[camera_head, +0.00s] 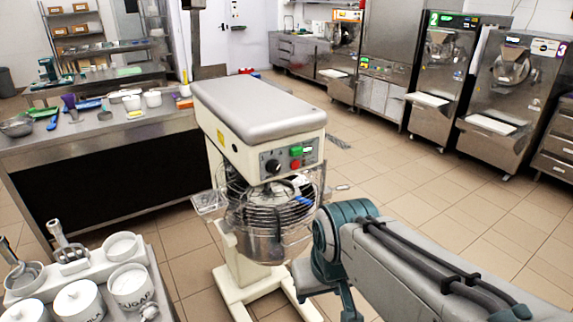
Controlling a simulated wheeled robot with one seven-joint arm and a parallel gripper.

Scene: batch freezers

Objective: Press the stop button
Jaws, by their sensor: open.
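The stand mixer (258,110) stands in the middle, with a control panel on its near face. The panel has a red button (296,164), which looks like the stop button, below a green one (296,151), and a black knob (272,166) to their left. The button lettering is too small to read. My gripper (328,305) hangs at the end of my grey arm, low and to the right of the mixer. Its teal fingers are spread apart and look empty. It is well below the red button and apart from it in the picture.
A wire guard (270,205) surrounds the mixer's bowl below the panel. A worktable (100,135) with utensils stands at left. A white ingredient holder with tubs (130,285) is at lower left. Batch freezers (440,85) line the right side. Tiled floor (420,180) is clear between.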

